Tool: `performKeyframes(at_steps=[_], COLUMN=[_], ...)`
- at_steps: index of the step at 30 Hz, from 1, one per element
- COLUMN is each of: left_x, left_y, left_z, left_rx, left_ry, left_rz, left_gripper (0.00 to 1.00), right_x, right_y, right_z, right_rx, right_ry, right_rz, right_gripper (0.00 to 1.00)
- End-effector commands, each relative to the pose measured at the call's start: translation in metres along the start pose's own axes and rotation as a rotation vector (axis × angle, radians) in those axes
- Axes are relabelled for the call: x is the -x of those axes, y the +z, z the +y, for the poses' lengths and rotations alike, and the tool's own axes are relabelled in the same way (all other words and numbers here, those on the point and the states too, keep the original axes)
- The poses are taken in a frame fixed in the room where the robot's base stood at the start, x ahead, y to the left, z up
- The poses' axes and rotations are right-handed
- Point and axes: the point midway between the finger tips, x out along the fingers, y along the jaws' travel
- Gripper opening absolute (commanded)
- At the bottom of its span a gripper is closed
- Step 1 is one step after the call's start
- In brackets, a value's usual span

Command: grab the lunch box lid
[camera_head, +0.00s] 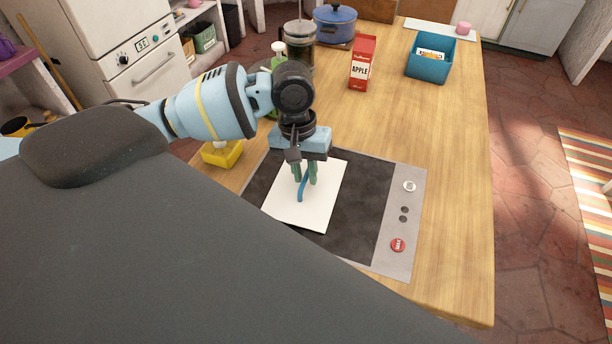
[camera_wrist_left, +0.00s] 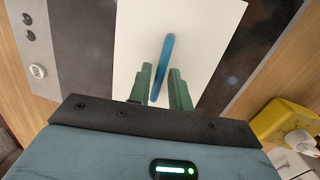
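A flat white rectangular panel (camera_head: 322,190) with a narrow blue bar (camera_head: 302,189) on it lies on the dark inset plate; it looks like the lunch box lid with its handle. My right gripper is not in view.
The dark plate (camera_head: 362,205) has a grey control strip (camera_head: 404,232) with knobs. A green bottle, a glass press, a blue pot (camera_head: 335,24), an apple carton (camera_head: 362,62) and a teal box (camera_head: 430,67) stand behind. The counter's right side is clear.

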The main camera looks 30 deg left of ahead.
Motion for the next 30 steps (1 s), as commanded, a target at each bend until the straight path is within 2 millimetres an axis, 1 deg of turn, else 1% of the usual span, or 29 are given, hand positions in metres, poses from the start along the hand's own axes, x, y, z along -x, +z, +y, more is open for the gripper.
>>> performKeyframes(at_steps=[1,4,17,20,23,26,27,28,30], left_x=[0.000,0.000,0.003,0.009,0.019,0.034,0.040,0.036,0.034], left_y=[0.000,0.000,0.000,0.000,0.001,0.002,0.002,0.000,-0.005], left_z=[0.000,0.000,0.001,0.002,0.003,0.006,0.007,0.014,0.028], left_rx=[0.000,0.000,0.000,0.000,0.000,0.000,-0.001,-0.002,-0.004], left_ry=[0.000,0.000,0.001,0.002,0.002,0.003,0.004,0.005,0.005], left_rz=[0.000,0.000,0.001,0.002,0.003,0.004,0.004,-0.001,-0.004], left_gripper=[0.13,0.00,0.00,0.00,0.00,0.00,0.00,0.00,0.00], right_x=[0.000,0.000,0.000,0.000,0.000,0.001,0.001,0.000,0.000], right_y=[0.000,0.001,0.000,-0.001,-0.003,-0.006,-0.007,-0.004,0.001], right_z=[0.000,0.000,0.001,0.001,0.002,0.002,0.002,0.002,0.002], right_rx=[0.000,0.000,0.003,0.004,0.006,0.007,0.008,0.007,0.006], right_ry=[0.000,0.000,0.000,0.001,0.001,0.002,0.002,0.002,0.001], right_rz=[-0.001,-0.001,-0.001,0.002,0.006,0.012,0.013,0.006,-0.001], right_gripper=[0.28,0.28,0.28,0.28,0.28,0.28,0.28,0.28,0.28])
